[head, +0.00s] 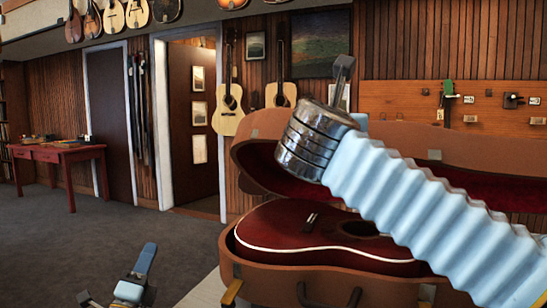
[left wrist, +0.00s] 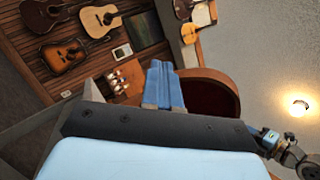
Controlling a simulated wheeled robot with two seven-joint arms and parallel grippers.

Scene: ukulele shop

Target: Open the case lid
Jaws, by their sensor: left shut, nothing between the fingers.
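The brown case (head: 300,280) stands at the lower right of the head view with a dark red guitar (head: 290,230) in it. Its lid (head: 265,130) is raised, showing the dark red lining; my right arm covers much of it. The lid also shows in the left wrist view (left wrist: 222,82), beside the blue fingers in the picture. My left gripper (head: 146,258) is low at the left, apart from the case, its blue fingers shut and empty; they also show in the left wrist view (left wrist: 163,80). My right gripper (head: 343,70) is mostly hidden behind its wrist.
A light surface (head: 205,290) shows beside the case. A red table (head: 60,155) stands far left. Guitars (head: 228,108) hang on the back wall, near a wooden board (head: 400,97) with small items. The grey floor (head: 120,225) on the left is clear.

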